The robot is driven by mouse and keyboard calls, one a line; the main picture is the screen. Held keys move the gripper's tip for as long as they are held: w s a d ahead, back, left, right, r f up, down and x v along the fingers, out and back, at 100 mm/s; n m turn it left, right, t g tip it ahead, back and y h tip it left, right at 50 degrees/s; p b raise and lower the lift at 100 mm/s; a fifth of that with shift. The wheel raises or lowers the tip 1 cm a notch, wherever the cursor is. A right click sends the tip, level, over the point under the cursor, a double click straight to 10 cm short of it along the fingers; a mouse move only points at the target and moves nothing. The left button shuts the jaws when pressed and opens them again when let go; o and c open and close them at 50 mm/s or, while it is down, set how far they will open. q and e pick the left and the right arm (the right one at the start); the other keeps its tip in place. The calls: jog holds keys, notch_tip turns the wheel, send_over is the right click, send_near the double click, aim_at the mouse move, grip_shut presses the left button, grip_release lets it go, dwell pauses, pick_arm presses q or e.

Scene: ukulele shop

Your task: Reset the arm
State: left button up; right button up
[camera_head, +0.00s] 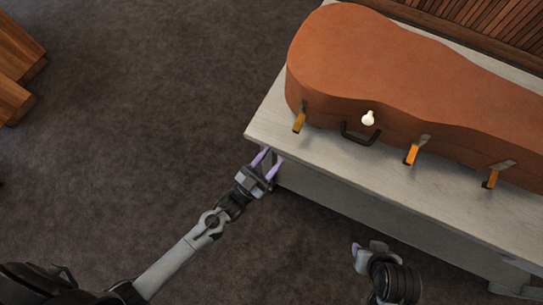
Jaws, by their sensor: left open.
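My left gripper (267,164) has purple fingertips set apart, with nothing between them. It is next to the front left corner of the pale counter (265,124); I cannot tell whether it touches. The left arm reaches up from the bottom left. My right gripper (356,250) shows in part at the lower right, below the counter's front edge, with one purple fingertip visible. Whether its jaws are open or shut is hidden.
A closed brown instrument case (385,65) lies on the counter, with several orange latches, a dark handle (360,134) and a small white piece (367,118) on its front side. Wooden furniture (15,60) stands at the upper left. The dark floor (150,110) between is clear.

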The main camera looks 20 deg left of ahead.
pick_arm(q)
jog(key=s+a+r+n+g+y, duration=0.1)
jog(key=s+a+n+g+y, duration=0.15)
jog(key=a+g+y, duration=0.5)
jog(key=s+a+f+n+g+y, duration=0.1)
jog(key=s+a+g, duration=0.1)
jog(key=s+g, duration=0.35)
jog(key=s+a+f+g+y, duration=0.1)
jog(key=s+a+f+g, duration=0.1)
jog(key=s+g, duration=0.4)
notch_tip(320, 180, up, 36)
jog(key=t+p, duration=0.1)
jog(key=p, duration=3.5)
jog(key=shift+s+r, duration=0.25)
jog(key=shift+s, duration=0.2)
